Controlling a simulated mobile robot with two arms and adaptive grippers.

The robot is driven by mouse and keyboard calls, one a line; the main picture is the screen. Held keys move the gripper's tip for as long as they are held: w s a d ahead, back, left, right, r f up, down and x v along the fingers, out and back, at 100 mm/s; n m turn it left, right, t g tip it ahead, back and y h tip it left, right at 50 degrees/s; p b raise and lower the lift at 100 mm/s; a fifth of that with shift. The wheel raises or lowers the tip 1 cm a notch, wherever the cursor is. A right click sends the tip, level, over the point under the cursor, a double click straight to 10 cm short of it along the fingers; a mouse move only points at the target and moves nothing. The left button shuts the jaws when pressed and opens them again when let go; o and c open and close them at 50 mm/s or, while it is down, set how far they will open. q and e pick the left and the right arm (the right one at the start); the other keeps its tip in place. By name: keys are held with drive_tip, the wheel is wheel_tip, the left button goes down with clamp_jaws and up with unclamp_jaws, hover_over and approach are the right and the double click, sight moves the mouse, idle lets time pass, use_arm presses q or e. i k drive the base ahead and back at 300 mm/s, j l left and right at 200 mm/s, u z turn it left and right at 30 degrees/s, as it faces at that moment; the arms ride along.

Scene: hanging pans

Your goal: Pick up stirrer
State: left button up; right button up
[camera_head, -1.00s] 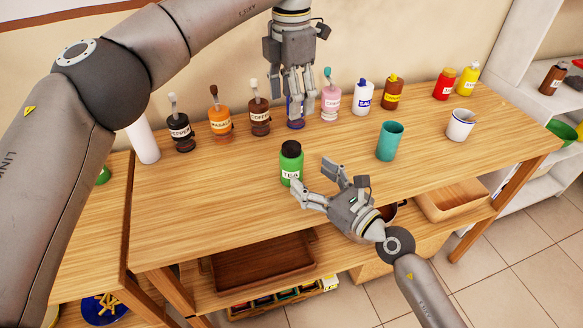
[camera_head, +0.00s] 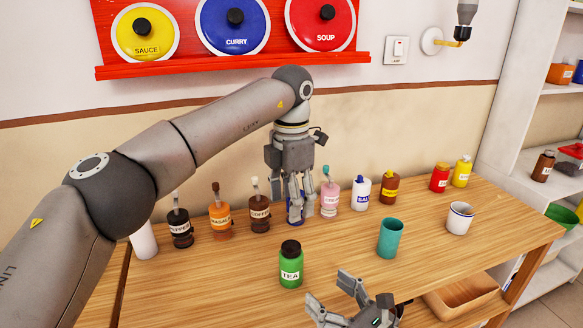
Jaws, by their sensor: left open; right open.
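No object that I can surely name as the stirrer shows. A grey and black upright object (camera_head: 466,12), cut off by the top edge, is beside a yellow wall hook (camera_head: 455,42); I cannot tell what it is. My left gripper (camera_head: 295,217) is open, pointing down, with its fingers around or in front of a blue jar that they mostly hide. My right gripper (camera_head: 328,287) is open and empty at the bottom edge, right of the green TEA jar (camera_head: 291,266) and apart from it; its lower part is out of frame.
Labelled jars stand along the back of the table (camera_head: 200,290), including the pink one (camera_head: 330,198) close to my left gripper. A teal cup (camera_head: 390,239) and a white cup (camera_head: 460,218) stand at right. Lids hang on a red rack (camera_head: 270,68). Shelves (camera_head: 515,130) stand far right.

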sight(497, 198)
drive_tip(key=k+l, duration=0.75)
drive_tip(key=l, duration=0.2)
